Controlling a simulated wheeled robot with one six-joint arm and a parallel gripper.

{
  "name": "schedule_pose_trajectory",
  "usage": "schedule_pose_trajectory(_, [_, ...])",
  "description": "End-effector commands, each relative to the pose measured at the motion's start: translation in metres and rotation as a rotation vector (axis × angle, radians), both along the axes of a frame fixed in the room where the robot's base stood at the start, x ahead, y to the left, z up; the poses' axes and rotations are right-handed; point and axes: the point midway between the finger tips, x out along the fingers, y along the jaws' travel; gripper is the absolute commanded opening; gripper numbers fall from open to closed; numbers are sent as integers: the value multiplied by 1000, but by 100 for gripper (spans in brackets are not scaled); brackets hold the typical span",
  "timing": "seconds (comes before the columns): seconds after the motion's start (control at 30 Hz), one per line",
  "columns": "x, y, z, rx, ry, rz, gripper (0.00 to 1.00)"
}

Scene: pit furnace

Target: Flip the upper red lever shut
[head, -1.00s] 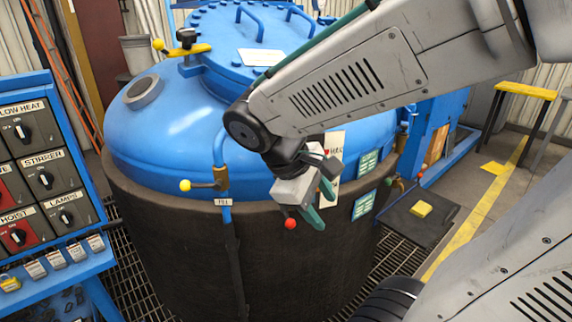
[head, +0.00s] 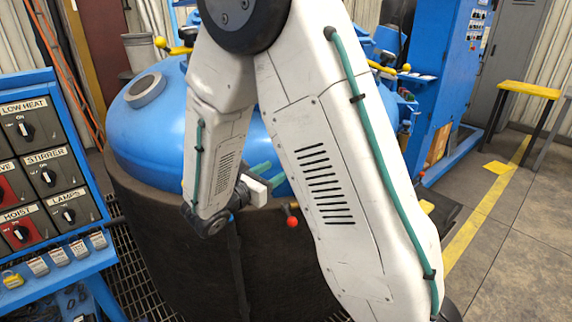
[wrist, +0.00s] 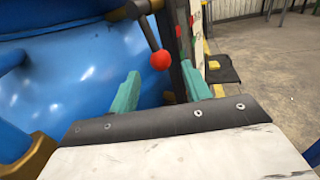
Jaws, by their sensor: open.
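A lever with a red ball knob (head: 292,222) shows at the right side of the blue vessel's dark jacket in the head view. In the wrist view, a red-knobbed lever (wrist: 160,60) hangs on a dark rod from a brownish fitting, its ball in line with the gap between my fingertips. I cannot tell whether both views show the same lever, or which is the upper one. My gripper (head: 277,175) is open and empty near the vessel wall, its teal fingers pointing right. In the wrist view my gripper (wrist: 160,74) has its fingers spread, with the ball beyond them. My arm hides much of the vessel front.
The blue vessel (head: 135,125) fills the middle. A blue control panel (head: 35,165) with knobs stands at the left. A blue cabinet (head: 450,70) and a yellow-topped bench (head: 528,90) stand at the back right. The floor at the right is open.

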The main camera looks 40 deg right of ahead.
Motion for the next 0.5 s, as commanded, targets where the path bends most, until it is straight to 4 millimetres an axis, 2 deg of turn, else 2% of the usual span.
schedule_pose_trajectory(0.1, [3, -22, 0, 1, -1, -6, 48])
schedule_pose_trajectory(0.23, [8, -40, 0, 3, -1, -6, 48])
schedule_pose_trajectory(0.5, [11, -57, 0, 2, -2, -3, 48])
